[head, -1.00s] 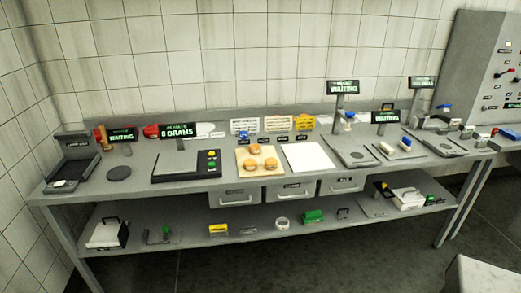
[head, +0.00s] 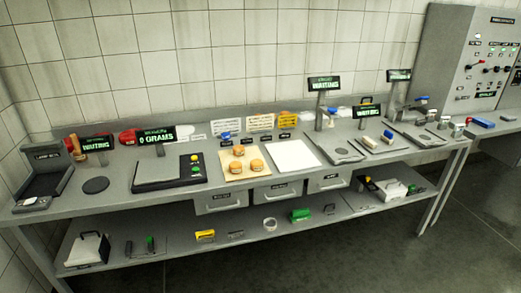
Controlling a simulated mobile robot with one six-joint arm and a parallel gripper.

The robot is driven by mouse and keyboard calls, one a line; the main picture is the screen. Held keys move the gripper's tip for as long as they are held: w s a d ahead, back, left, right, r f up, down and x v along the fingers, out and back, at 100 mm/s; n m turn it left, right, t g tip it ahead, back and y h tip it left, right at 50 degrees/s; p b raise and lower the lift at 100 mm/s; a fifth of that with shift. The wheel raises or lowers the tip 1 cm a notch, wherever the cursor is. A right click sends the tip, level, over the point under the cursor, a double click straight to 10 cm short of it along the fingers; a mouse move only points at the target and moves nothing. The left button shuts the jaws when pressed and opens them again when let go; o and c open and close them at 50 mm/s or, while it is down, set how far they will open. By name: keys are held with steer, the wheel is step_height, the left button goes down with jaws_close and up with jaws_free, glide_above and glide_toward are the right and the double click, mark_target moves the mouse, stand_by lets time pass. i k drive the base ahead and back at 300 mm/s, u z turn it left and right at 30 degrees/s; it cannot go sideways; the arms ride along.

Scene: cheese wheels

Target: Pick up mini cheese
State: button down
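Three small round orange-brown pieces, which look like the mini cheeses, sit on a tan board on the workbench. One mini cheese (head: 238,151) is at the back, one (head: 236,167) at the front left and one (head: 257,165) at the front right. The tan board (head: 228,181) lies between the scale (head: 160,172) and a white sheet (head: 293,155). The scale's display (head: 157,136) reads 0 grams. My gripper is not in view.
The grey workbench (head: 120,200) runs along the tiled wall, with drawers (head: 277,190) below its front edge. A lower shelf (head: 180,243) holds several tools and boxes. Signs on posts (head: 323,84) rise at the right. Dark floor (head: 350,265) in front is clear.

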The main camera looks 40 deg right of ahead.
mark_target(239, 151)
steer(key=u, duration=1.4)
steer(key=k, duration=0.1)
steer(key=z, duration=2.6)
steer(key=k, duration=0.9)
steer(key=u, duration=0.15)
steer(key=i, duration=0.65)
